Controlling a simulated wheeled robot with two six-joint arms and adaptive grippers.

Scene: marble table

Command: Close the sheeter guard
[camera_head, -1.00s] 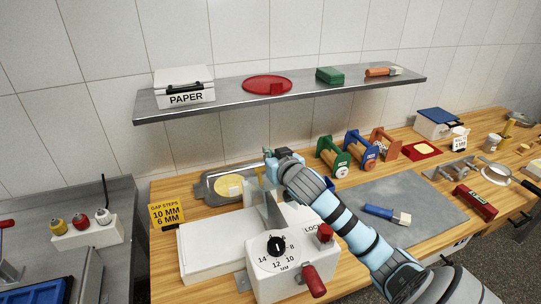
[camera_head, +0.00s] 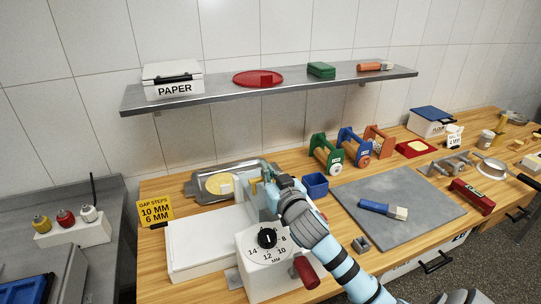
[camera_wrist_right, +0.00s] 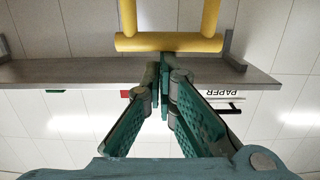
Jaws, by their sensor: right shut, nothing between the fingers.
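The sheeter is a white machine (camera_head: 258,266) with a black gap dial (camera_head: 267,238) and a red crank handle (camera_head: 305,271), beside a flat white bed (camera_head: 205,245). A pale upright panel that looks like its guard (camera_head: 252,203) stands behind the dial, partly hidden by my right arm. A yellow handle bar (camera_wrist_right: 168,42) crosses in front of my fingertips in the right wrist view. My right gripper (camera_head: 268,178) is shut and empty beside this bar; its fingers converge in the right wrist view (camera_wrist_right: 163,85). Contact with the bar cannot be told. My left gripper is out of view.
A metal tray with yellow dough (camera_head: 219,184) lies behind the bed. A yellow gap sign (camera_head: 155,212) stands left. A blue bin (camera_head: 315,185), colored roller stands (camera_head: 352,145) and a grey slab (camera_head: 400,215) lie right. A steel shelf (camera_head: 215,95) hangs above.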

